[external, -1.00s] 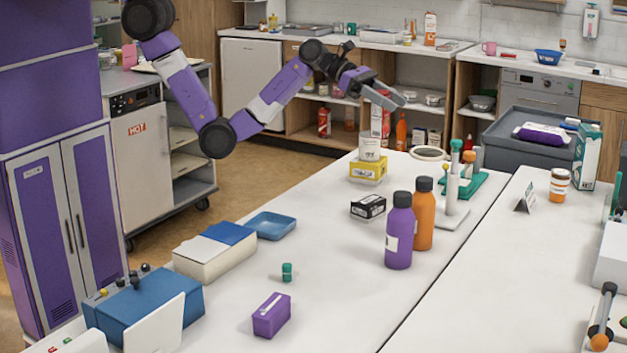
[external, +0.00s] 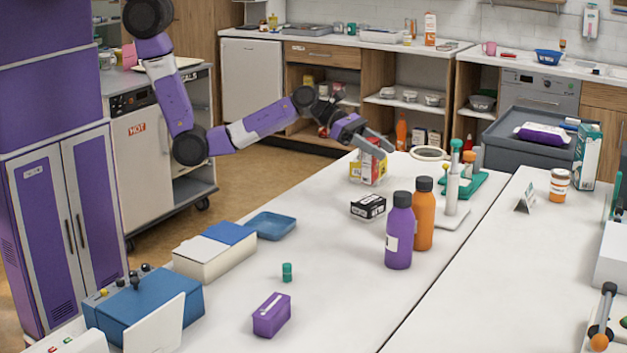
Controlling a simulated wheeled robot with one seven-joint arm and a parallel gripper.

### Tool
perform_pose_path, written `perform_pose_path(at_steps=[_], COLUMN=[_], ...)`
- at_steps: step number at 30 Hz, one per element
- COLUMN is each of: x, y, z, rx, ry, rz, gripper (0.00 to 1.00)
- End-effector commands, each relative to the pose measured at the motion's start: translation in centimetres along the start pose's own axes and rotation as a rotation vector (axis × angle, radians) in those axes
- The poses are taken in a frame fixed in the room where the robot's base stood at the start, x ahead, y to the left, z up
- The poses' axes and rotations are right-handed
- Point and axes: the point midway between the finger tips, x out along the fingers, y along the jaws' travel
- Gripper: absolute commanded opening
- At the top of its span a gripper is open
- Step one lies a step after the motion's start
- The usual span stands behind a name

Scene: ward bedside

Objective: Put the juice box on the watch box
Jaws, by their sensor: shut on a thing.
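My gripper (external: 377,144) is low over the far end of the white table, shut on the juice box (external: 379,157), a small carton with red and white on it. The juice box is partly hidden by the fingers. It is at a yellow box (external: 357,173) that stands on the table. I cannot tell whether the juice box rests on the yellow box or is just above or against it. A small black box with white print (external: 368,207) lies nearer on the table. I cannot tell for sure which of these two is the watch box.
A purple bottle (external: 399,232) and an orange bottle (external: 424,215) stand to the right. A stand with green parts (external: 458,180) is behind them. A blue tray (external: 271,226) lies at the left. The table between tray and bottles is mostly clear.

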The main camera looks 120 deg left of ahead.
Motion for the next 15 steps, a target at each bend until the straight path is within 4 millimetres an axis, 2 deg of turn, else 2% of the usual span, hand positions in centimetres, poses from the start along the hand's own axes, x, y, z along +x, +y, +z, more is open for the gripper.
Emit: perform_pose_path(at_steps=[5,12,15], x=[0.4,1.6,1.9], y=[0.0,0.0,0.1], z=[-0.8,-3.9,-4.5], rx=[-0.001,-0.003,-0.001], ry=[-0.002,0.000,-0.002], rz=[0.000,0.000,0.001], gripper=[0.00,0.00,0.00])
